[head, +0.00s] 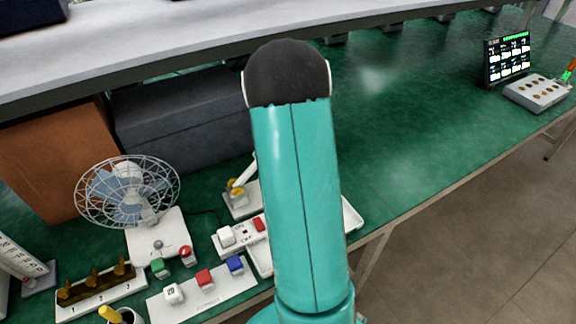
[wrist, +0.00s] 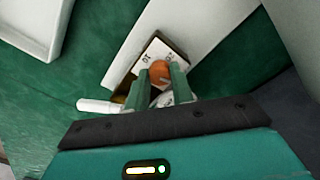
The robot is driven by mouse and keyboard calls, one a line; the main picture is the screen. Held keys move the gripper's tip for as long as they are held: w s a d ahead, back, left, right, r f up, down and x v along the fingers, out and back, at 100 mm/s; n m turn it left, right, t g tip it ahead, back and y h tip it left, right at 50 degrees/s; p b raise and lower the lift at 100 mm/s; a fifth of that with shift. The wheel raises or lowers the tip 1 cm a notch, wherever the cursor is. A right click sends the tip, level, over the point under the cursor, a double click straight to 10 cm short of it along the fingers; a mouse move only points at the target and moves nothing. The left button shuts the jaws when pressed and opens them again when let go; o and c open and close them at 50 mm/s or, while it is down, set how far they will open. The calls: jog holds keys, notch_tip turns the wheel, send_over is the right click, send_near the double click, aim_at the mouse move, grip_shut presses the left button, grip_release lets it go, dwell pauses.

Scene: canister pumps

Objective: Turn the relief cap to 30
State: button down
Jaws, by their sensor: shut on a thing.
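The orange-red relief cap (wrist: 160,70) shows in the wrist view, in front of a white plate (wrist: 153,53) with small dark markings. The markings look like numbers but are too small to read surely. My gripper (wrist: 162,78) has its two green fingers on either side of the cap, closed on it. A white handle-like bar (wrist: 99,106) sticks out to the left of the fingers, near a brass-coloured part. The cap's pointer is not clear. In the head view my arm covers the middle, and the cap and gripper are hidden.
On the green bench, a fan (head: 128,192), a panel with coloured buttons (head: 205,292) and a switch box (head: 240,233) stand left of my arm. A screen (head: 507,58) and a grey box (head: 538,92) stand far right. The bench between is clear.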

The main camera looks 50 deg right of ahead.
jog(key=shift+m, duration=1.5)
jog(key=c, duration=1.2)
grip_release()
notch_tip(320, 180, up, 14)
jog(key=shift+f, duration=0.1)
